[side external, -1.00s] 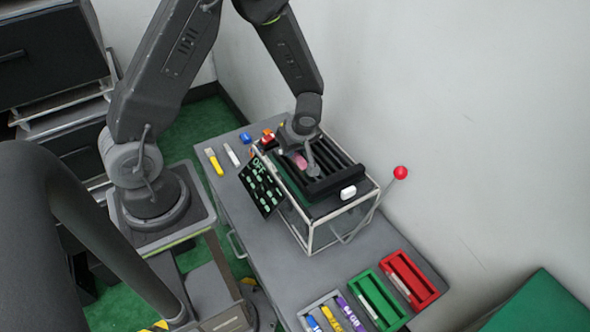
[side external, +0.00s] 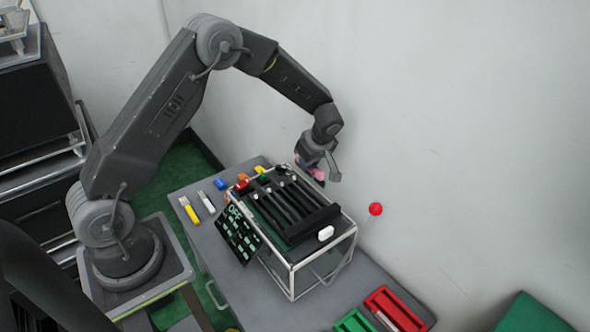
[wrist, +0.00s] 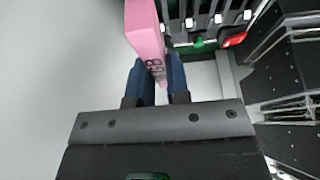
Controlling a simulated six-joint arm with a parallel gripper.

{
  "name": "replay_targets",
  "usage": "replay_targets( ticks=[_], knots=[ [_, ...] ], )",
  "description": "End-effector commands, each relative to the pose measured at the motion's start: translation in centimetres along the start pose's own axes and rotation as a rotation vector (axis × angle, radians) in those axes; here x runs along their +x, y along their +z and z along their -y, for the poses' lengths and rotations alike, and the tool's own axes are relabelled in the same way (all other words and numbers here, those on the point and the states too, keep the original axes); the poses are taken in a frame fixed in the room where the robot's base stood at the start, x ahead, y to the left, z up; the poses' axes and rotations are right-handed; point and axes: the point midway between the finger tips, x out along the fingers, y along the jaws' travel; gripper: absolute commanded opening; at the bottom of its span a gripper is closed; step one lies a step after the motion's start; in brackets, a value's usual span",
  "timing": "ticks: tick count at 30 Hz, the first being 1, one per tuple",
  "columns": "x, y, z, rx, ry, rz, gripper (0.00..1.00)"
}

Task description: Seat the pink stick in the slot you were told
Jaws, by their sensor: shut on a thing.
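The pink stick (wrist: 145,32) is held between the two blue fingers of my gripper (wrist: 158,78) in the wrist view, with dark lettering on its side. In the side external view my gripper (side external: 316,166) is just beyond the far right edge of the slotted fixture (side external: 330,216), with a bit of the pink stick (side external: 319,174) showing under it. The fixture has several dark parallel slots in a light frame. The stick appears out of the slots and apart from the fixture. Which slot is meant is not shown.
A red lever knob (side external: 376,209) stands right of the fixture. A dark panel with green marks (side external: 238,236) leans on its left side. Yellow (side external: 189,210) and white (side external: 207,202) sticks lie on the left. Red (side external: 399,309) and green (side external: 353,321) trays are at the front. A wall is behind.

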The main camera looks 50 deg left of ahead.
Motion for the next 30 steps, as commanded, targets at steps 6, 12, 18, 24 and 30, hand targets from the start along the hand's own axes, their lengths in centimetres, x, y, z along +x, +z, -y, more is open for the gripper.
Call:
replay_targets(
  ticks=[6, 12, 18, 24, 30],
  knots=[
    [-0.1, 0.0, -0.2, 0.001, -0.001, 0.001, 0.00],
    [0.1, 0.1, -0.2, 0.001, -0.001, 0.001, 0.00],
    [1.1, 0.5, -0.2, 0.000, -0.001, 0.002, 0.00],
    [2.9, 1.2, -0.1, 0.002, -0.001, 0.001, 0.00],
    [4.4, 1.9, -0.2, 0.001, -0.001, 0.001, 0.00]
  ],
)
